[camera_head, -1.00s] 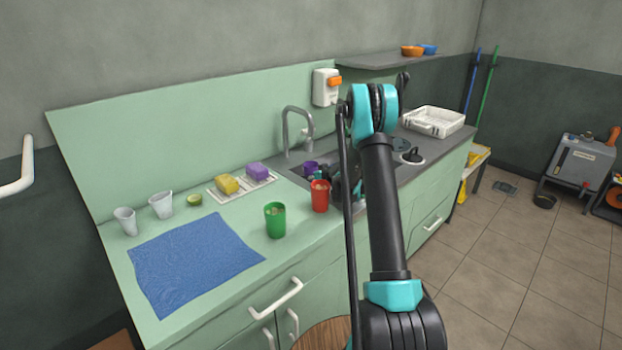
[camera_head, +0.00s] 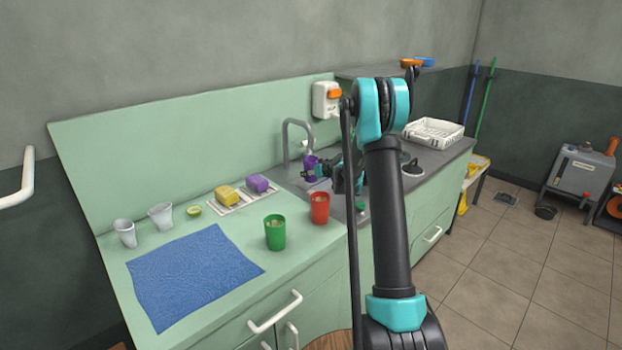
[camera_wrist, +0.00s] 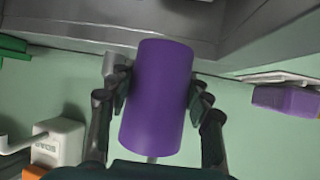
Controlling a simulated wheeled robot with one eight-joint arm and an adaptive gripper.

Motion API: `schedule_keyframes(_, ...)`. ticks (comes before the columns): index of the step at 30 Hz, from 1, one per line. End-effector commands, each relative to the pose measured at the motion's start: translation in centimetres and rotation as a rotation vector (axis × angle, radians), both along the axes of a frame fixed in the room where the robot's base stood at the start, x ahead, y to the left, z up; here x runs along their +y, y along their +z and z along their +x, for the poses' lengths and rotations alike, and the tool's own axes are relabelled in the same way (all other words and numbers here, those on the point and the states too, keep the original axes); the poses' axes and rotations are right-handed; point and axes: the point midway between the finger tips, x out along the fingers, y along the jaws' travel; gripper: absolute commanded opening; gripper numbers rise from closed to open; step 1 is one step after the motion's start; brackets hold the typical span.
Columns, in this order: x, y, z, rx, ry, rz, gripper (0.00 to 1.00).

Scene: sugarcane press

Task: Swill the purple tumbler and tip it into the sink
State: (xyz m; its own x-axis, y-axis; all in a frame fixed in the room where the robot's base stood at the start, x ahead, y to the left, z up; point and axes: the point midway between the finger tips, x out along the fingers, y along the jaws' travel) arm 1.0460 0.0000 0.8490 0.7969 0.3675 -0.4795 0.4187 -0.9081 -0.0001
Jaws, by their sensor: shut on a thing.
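The purple tumbler (camera_head: 311,167) is in my gripper (camera_head: 322,172), over the grey sink (camera_head: 291,180) and close to the tap (camera_head: 286,145). In the wrist view the purple tumbler (camera_wrist: 158,110) fills the middle, with one finger pressed on each side of it. My gripper is shut on it. The tumbler's inside is hidden, so I cannot tell what it holds. My arm covers part of the sink in the head view.
A red tumbler (camera_head: 319,208) and a green tumbler (camera_head: 275,232) stand on the counter in front of the sink. Yellow (camera_head: 226,194) and purple (camera_head: 257,183) sponges lie to the left. A soap dispenser (camera_head: 326,99) hangs on the wall. A white rack (camera_head: 434,132) stands at right.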

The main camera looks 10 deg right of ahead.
Motion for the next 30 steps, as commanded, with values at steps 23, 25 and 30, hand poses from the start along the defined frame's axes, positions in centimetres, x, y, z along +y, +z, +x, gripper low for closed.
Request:
schedule_keyframes(23,2.5,1.6,0.7,0.000,0.001,0.000,0.11)
schedule_keyframes(25,2.7,1.6,0.5,0.000,0.000,0.000,0.11)
schedule_keyframes(30,2.3,1.6,-0.1,0.000,-0.001,0.000,0.11)
